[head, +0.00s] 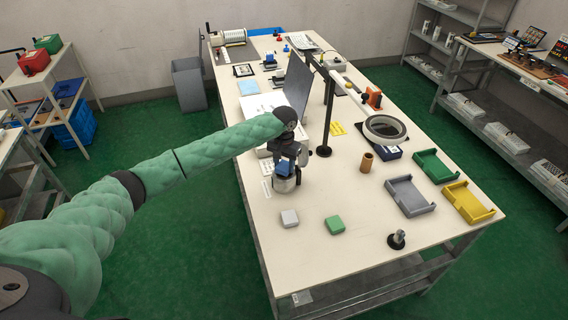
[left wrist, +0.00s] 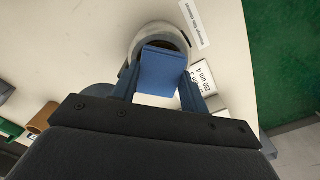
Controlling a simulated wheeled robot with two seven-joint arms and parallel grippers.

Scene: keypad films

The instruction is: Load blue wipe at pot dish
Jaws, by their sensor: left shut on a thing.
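The blue wipe (head: 285,168) is a small blue block between the fingers of my left gripper (head: 287,160), which is shut on it. It also shows in the left wrist view (left wrist: 163,70). The pot dish (head: 286,184) is a round grey-white cup near the table's left edge, directly below the gripper. In the left wrist view the wipe overlaps the dish (left wrist: 158,32), whose curved rim shows around its far end. I cannot tell whether the wipe touches the dish. My right gripper is not in view.
A white block (head: 290,218) and a green block (head: 334,224) lie in front of the dish. A black stand (head: 327,125) rises behind it to the right. Green (head: 436,166), grey (head: 409,197) and yellow (head: 468,203) trays and a brown cup (head: 367,162) sit further right.

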